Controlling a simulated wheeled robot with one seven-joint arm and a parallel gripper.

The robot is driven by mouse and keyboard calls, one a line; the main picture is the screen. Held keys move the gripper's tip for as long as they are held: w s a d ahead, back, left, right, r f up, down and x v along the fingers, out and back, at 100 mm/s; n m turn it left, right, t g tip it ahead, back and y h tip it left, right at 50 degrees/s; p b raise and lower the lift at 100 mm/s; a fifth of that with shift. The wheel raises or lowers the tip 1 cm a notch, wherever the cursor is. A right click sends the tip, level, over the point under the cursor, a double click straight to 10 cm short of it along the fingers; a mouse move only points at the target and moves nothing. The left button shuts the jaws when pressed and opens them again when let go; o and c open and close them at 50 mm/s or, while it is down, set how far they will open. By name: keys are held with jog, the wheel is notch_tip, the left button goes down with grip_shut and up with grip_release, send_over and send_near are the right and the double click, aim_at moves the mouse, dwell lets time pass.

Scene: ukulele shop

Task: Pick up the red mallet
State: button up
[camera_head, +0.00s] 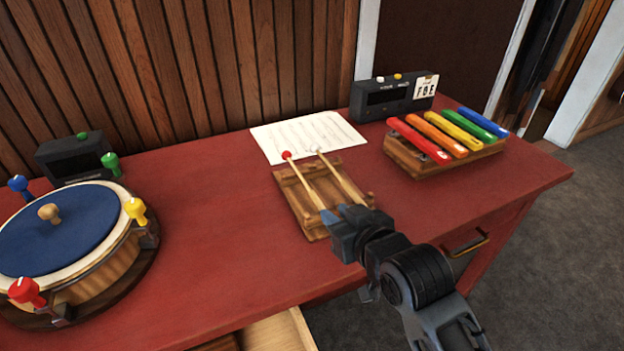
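The red mallet (288,156) has a round red head and a pale wooden stick. It lies on a wooden rack (285,190) on the red table, its head toward the back. A second mallet with a pale head (336,172) lies beside it to the right. My gripper (332,216) is over the front part of the rack, near the handle ends of both mallets. Its fingers partly hide the lower ends of the sticks. I cannot tell whether the fingers are apart or touch a handle.
A sheet of music (307,134) lies behind the rack. A xylophone with coloured bars (445,140) and a dark device (392,98) stand to the right. A blue-topped drum (60,240) with coloured pegs stands left. An open drawer (275,332) juts out in front. Red table (205,220) between drum and rack is clear.

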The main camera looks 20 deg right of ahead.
aim_at(320, 204)
jog(key=x, duration=0.6)
jog(key=shift+w+a+r, duration=0.1)
jog(key=shift+a, duration=0.1)
grip_shut()
